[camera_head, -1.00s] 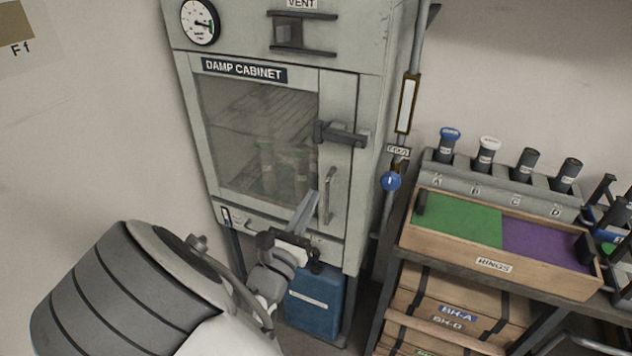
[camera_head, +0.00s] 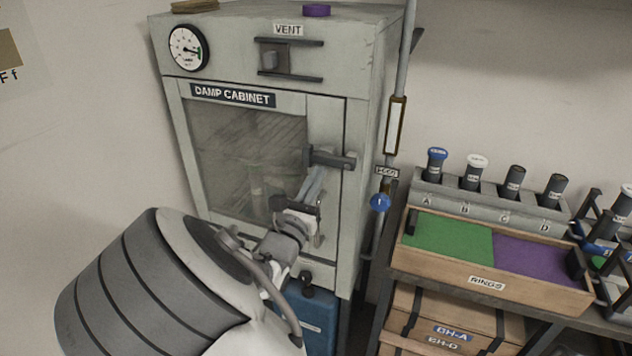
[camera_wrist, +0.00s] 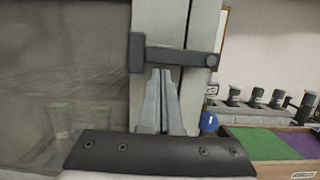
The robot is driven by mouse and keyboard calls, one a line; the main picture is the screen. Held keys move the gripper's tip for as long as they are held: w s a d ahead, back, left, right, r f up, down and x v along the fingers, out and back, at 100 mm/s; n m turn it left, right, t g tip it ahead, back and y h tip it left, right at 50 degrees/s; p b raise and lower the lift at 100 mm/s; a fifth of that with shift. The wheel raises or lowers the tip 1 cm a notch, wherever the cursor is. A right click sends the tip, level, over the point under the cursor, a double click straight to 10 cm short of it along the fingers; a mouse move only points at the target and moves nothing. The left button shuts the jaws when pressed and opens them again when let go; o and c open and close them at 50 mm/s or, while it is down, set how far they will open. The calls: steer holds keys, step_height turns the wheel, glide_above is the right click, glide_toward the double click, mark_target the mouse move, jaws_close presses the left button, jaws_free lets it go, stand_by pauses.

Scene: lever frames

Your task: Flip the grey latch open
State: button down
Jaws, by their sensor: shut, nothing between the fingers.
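The grey latch (camera_head: 331,158) is a dark grey bar lying across the right edge of the damp cabinet's door (camera_head: 255,165). In the wrist view the latch (camera_wrist: 172,55) lies level, with a round knob at its right end. My gripper (camera_head: 319,171) is shut and empty, just below the latch in the head view. In the wrist view its fingertips (camera_wrist: 161,72) are together and point up at the latch's lower edge. I cannot tell whether they touch it. My gripper hides most of the door handle in the head view.
A wooden rings tray (camera_head: 420,260) and a rack (camera_head: 480,202) of dark cylinders stand to the right. A blue container (camera_head: 318,325) sits below the cabinet.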

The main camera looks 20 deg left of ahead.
mark_target(316, 154)
steer(key=shift+a+r+m+h, duration=0.2)
steer(key=shift+r+m+h, duration=0.35)
steer(key=shift+m, duration=0.55)
steer(key=m, duration=0.1)
steer(key=r+m, duration=0.1)
steer(key=m+h, duration=0.1)
steer(key=m, duration=0.1)
steer(key=shift+a+r+g, duration=0.2)
steer(key=shift+r+g, duration=0.1)
steer(key=m, duration=0.1)
steer(key=r+m+h+b, duration=0.1)
steer(key=m, duration=0.1)
steer(key=shift+w+r+g, duration=0.1)
steer(key=shift+r+g, duration=0.1)
steer(key=shift+g, duration=0.1)
steer(key=m+b, duration=0.1)
steer(key=r+m+h+b, duration=0.1)
steer(key=m, duration=0.1)
steer(key=shift+d+r+m+g, duration=0.2)
steer(key=shift+d+m+g, duration=0.1)
steer(key=d+r+m+b, duration=0.1)
steer(key=m+b, duration=0.2)
steer(key=b, duration=0.1)
steer(key=d+r+m+g+b, duration=0.1)
steer(key=m+b, duration=0.2)
steer(key=d+r+m+g+b, duration=0.1)
steer(key=d+r+m+b, duration=0.1)
steer(key=m+b, duration=0.2)
steer(key=shift+s+b, duration=0.25)
steer(key=shift+b, duration=0.05)
